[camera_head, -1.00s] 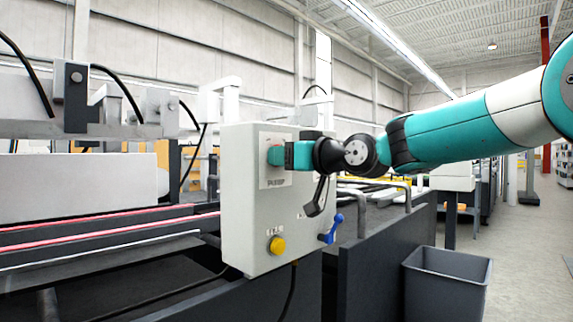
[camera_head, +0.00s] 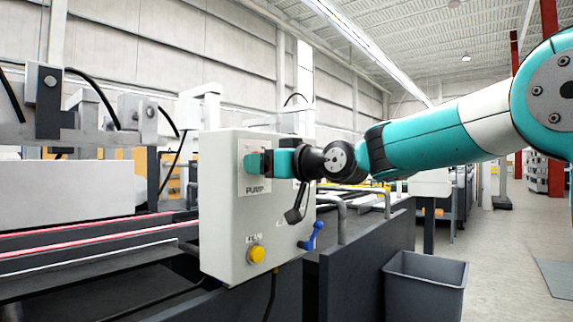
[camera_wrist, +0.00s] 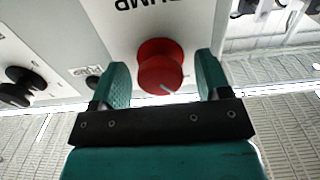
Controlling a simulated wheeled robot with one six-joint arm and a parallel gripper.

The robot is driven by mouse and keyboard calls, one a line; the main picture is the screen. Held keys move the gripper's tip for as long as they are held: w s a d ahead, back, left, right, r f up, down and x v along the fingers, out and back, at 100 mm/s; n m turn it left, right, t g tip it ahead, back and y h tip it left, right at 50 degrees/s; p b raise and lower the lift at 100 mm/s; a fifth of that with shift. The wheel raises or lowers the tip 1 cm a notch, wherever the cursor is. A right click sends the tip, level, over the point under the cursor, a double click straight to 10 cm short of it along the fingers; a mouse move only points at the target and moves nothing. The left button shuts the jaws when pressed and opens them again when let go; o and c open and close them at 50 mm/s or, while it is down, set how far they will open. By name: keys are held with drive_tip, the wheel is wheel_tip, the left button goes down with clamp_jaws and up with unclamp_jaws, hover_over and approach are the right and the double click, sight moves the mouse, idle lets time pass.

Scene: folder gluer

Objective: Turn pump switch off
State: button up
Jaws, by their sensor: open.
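The pump switch (camera_wrist: 160,67) is a round red knob with a pale pointer mark, on a white panel under an upside-down PUMP label in the wrist view. The mark points toward the lower right there. My gripper (camera_wrist: 162,80) is open, with one teal finger on each side of the knob and visible gaps to both. In the head view my gripper (camera_head: 258,163) is at the upper part of the light grey control box (camera_head: 225,230), just above the PUMP label (camera_head: 258,190). It mostly hides the knob there.
A yellow button (camera_head: 256,254) and a blue-handled lever (camera_head: 313,236) sit low on the box. A black lever (camera_head: 296,214) hangs under my wrist. A dark bin (camera_head: 425,285) stands at the right. Black knobs (camera_wrist: 22,82) show left in the wrist view.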

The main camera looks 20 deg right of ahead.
drive_tip(key=b+v, duration=0.1)
drive_tip(key=v, duration=1.6)
drive_tip(key=s+a+f+g, duration=0.3)
drive_tip(key=a+f+g, duration=0.3)
drive_tip(key=f, duration=0.4)
drive_tip(key=s+a+f+g+h, duration=0.25)
drive_tip(key=s+f+g, duration=0.25)
drive_tip(key=s+f, duration=0.45)
drive_tip(key=s+a+f+g+h, duration=0.2)
drive_tip(key=s+f+g+h, duration=0.15)
drive_tip(key=s+f, duration=0.6)
wheel_tip(320, 180, up, 24)
drive_tip(key=p, duration=2.3)
drive_tip(key=shift+g+y, duration=0.3)
drive_tip(key=shift+g, duration=0.05)
drive_tip(key=shift+w+a, duration=0.1)
drive_tip(key=shift+a, duration=0.05)
